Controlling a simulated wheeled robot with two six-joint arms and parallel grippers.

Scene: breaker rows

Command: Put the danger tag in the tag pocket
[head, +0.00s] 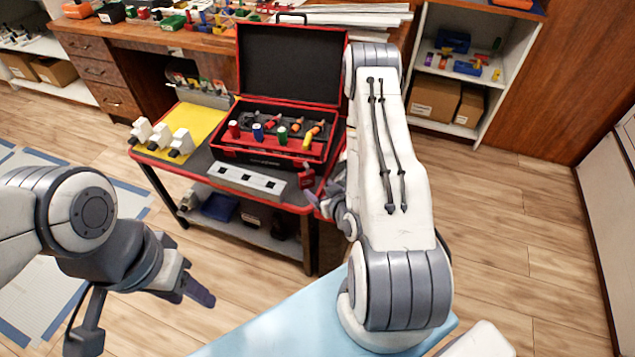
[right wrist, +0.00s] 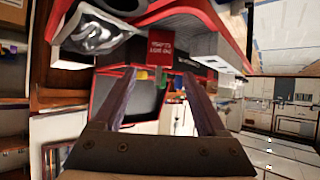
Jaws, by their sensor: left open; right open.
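A red tag (head: 307,177) with a loop at its top sits at the front right edge of the cart's dark top. In the right wrist view a red plate with white lettering (right wrist: 160,45), likely the same tag, shows beyond and between the fingertips. My right gripper (head: 325,201) is open and empty close to it; its fingers (right wrist: 163,82) show plainly in the wrist view. A shiny grey pouch-like thing (right wrist: 97,36) lies left of the tag there; I cannot tell whether it is the tag pocket. My left gripper (head: 190,288) is open and empty over the floor.
An open red toolbox (head: 265,152) with coloured cylinders stands on the cart. A pale strip with square openings (head: 248,181) lies before it. White breakers (head: 160,136) stand on a yellow mat (head: 195,120). A cluttered workbench (head: 150,35) is behind.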

